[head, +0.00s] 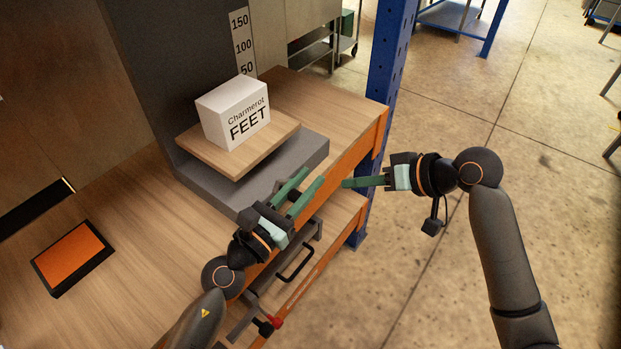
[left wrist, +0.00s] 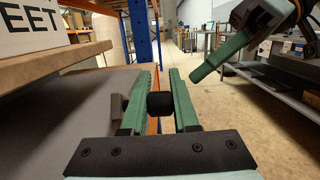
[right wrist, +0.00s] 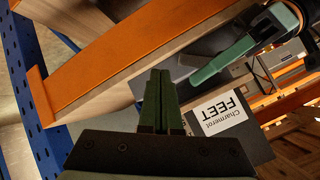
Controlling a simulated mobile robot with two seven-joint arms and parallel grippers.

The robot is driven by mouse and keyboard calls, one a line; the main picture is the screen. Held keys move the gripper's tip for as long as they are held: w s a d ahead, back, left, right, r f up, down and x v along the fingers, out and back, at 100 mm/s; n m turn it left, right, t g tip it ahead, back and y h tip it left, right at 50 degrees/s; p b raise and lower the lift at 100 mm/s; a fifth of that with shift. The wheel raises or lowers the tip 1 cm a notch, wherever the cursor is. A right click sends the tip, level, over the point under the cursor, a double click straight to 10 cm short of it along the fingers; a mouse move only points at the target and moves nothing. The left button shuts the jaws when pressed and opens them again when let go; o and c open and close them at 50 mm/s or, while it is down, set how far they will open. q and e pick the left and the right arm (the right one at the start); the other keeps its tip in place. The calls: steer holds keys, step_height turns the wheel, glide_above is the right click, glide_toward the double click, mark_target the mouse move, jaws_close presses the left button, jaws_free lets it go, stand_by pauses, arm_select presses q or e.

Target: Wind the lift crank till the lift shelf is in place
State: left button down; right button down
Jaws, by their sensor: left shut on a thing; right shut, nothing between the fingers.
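The lift shelf (head: 240,155) is a wooden board bearing a white box (head: 233,112) lettered "Charmerot FEET". It sits just above a dark grey block, beside an upright scale (head: 243,42) reading 150, 100 and 50. My left gripper (head: 313,175) is at the bench's front edge, right of the block. In the left wrist view its green fingers are shut on a black knob, the lift crank's handle (left wrist: 160,104). The rest of the crank is mostly hidden. My right gripper (head: 346,183) is shut and empty, its tips close to the left gripper's.
An orange pad with a black frame (head: 72,258) lies on the wooden bench at the left. A blue post (head: 388,75) stands behind the bench's right end. A black handle (head: 296,265) sits below the front edge. The floor at right is clear.

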steer(key=s+r+n+g, duration=0.3)
steer(key=r+n, duration=0.1)
steer(key=r, duration=0.9)
arm_select(q)
steer(key=shift+r, duration=0.2)
arm_select(e)
steer(key=s+f+x, duration=0.1)
steer(key=s+x, duration=0.1)
steer(key=x, duration=1)
steer(key=shift+y, duration=0.3)
steer(key=shift+s+f, duration=0.1)
steer(key=shift+s, duration=0.05)
